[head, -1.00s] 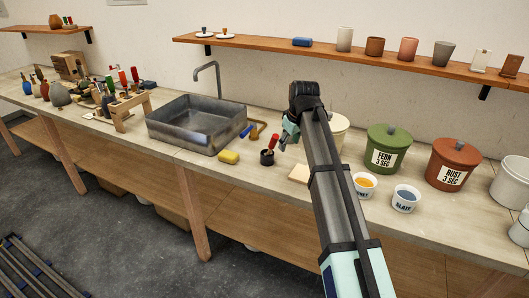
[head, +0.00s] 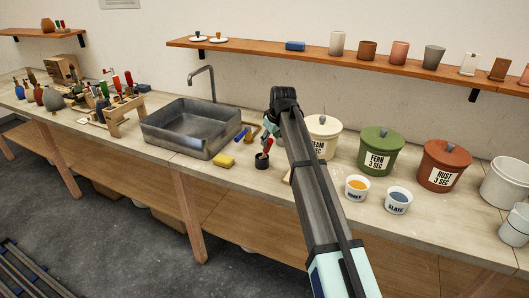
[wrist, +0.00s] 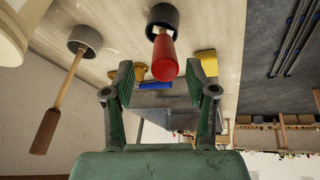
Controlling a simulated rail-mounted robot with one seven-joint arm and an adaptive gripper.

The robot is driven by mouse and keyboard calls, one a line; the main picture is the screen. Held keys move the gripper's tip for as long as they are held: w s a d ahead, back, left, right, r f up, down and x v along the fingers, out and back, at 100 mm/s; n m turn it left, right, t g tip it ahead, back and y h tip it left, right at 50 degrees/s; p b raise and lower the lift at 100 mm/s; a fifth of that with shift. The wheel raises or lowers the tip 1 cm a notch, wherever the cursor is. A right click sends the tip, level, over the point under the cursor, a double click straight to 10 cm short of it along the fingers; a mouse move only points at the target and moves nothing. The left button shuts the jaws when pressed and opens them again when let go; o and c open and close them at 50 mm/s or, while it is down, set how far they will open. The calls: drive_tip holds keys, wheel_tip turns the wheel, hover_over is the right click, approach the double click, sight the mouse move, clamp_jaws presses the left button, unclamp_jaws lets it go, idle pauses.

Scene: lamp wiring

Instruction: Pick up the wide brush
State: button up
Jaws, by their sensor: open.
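A red-handled tool (wrist: 164,58) stands in a small dark cup (wrist: 176,16) in the wrist view. In the head view the red handle (head: 267,146) rises from the cup (head: 261,162), just left of my arm. Bristles are hidden on both, so I cannot tell which is the wide brush. My gripper (wrist: 167,72) is open and empty, its fingers on either side of the red handle in the picture, with no clear contact.
A grey sink (head: 191,130) is left of the cup, with a yellow sponge (head: 224,160) and a blue-handled item (head: 242,134) nearby. Lidded buckets, green (head: 378,155) and rust (head: 444,168), and small bowls (head: 398,202) stand to the right. A shelf (head: 340,60) runs above.

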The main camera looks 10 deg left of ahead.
sight(267, 147)
drive_tip(key=shift+p+x, duration=1.25)
drive_tip(key=shift+x, duration=1.9)
drive_tip(key=shift+s+a, duration=0.15)
clamp_jaws()
